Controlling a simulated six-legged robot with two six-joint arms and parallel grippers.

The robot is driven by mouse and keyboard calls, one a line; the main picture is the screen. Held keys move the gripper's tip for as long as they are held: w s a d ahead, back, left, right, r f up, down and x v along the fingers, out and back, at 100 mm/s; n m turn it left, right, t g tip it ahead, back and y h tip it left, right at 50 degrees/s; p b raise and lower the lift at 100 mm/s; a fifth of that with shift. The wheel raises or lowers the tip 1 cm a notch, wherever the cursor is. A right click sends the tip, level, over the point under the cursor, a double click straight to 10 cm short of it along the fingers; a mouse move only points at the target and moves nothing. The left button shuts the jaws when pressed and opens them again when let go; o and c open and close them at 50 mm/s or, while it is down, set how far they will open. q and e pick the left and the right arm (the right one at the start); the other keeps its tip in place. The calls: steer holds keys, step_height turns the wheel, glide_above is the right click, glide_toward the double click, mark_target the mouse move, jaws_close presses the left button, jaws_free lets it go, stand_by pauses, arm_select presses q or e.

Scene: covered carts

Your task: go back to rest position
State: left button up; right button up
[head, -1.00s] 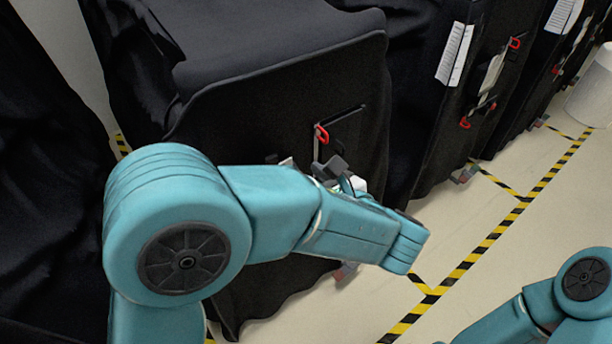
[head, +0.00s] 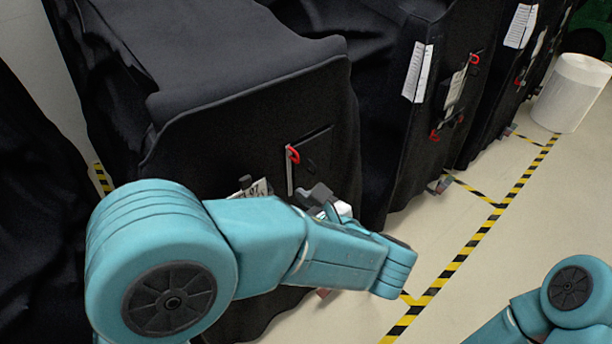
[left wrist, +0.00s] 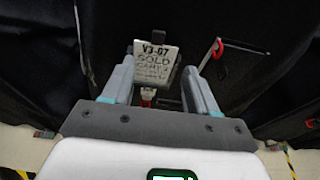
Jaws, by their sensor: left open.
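My left gripper (head: 322,196) is in front of the nearest black covered cart (head: 250,122), partly hidden behind my own forearm. In the left wrist view my left gripper (left wrist: 158,68) is open, its two grey fingers apart. A white tag (left wrist: 155,62) with black print, starting "V3-07 SOLD", shows between the fingers on the cart front; I cannot tell if they touch it. The tag (head: 256,187) also shows in the head view, left of the gripper. My right arm is at the lower right corner, its gripper out of frame.
A red hook (head: 293,154) is on the cart front above the gripper. More covered carts (head: 408,120) with white papers stand in a row to the right. A white drum (head: 570,92) stands at the far right. Floor with black-yellow tape (head: 470,245) is open right of the carts.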

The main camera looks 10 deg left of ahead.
arm_select(q)
steer(key=s+a+f+n+g+h, duration=0.1)
steer(key=s+f+g+h, duration=0.1)
steer(key=f, duration=0.5)
steer(key=s+a+f+n+g+h, duration=0.1)
steer(key=s+a+f+g, duration=0.15)
steer(key=f, duration=0.35)
steer(key=s+d+f+n+g+h, duration=0.1)
steer(key=s+f+n+g+h, duration=0.1)
steer(key=s+f+n+h, duration=0.4)
steer(key=s+d+f+n+g+h, duration=0.1)
steer(key=s+f+n+h, duration=0.5)
steer(key=f+n, duration=1.1)
steer(key=shift+s+d+f+n+g+h, duration=0.2)
steer(key=shift+s+d+n+g+h, duration=0.2)
steer(key=shift+s+d+n, duration=0.55)
steer(key=shift+s+a+n, duration=0.15)
steer(key=shift+a+n, duration=0.1)
